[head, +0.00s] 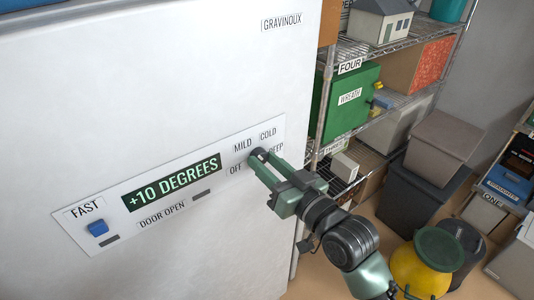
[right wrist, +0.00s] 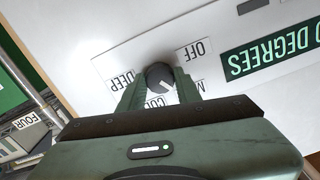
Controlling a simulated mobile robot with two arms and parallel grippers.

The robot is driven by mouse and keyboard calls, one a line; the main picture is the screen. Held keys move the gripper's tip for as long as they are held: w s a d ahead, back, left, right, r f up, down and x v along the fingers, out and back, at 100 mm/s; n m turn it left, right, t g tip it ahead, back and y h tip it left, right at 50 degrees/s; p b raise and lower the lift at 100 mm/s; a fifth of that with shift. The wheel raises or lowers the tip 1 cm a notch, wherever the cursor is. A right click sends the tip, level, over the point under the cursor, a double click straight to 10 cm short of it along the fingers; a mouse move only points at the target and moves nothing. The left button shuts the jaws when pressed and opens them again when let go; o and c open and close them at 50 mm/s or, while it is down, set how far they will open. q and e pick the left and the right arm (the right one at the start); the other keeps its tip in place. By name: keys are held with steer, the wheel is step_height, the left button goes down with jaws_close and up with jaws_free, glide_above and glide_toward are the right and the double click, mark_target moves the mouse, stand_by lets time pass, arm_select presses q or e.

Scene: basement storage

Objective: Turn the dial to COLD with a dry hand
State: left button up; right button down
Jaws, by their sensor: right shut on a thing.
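The dial (right wrist: 158,74) is a small dark round knob on the white freezer's panel. In the right wrist view it sits between the two fingers of my right gripper (right wrist: 160,85), which is shut on it. A pale mark on the dial points toward the lower right there, roughly between the partly hidden COLD and MILD labels; its exact setting is hard to tell. In the head view my right gripper (head: 262,160) covers most of the dial, among OFF, MILD, COLD (head: 268,132) and DEEP. My left gripper is out of view.
The panel's green display (head: 172,182) reads +10 DEGREES. A blue switch (head: 98,228) sits under FAST, and a dark lamp strip is near DOOR OPEN. Wire shelves (head: 385,45) with boxes stand right of the freezer; bins and a yellow bucket (head: 415,270) stand on the floor.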

steer(key=m+p, duration=0.2)
steer(key=m, duration=0.1)
steer(key=shift+r, duration=0.1)
steer(key=m+p, duration=0.1)
steer(key=m, duration=0.1)
steer(key=shift+m, duration=0.3)
steer(key=m+p, duration=0.1)
steer(key=m, duration=0.1)
steer(key=shift+m, duration=2.6)
steer(key=c, duration=1)
jaws_free()
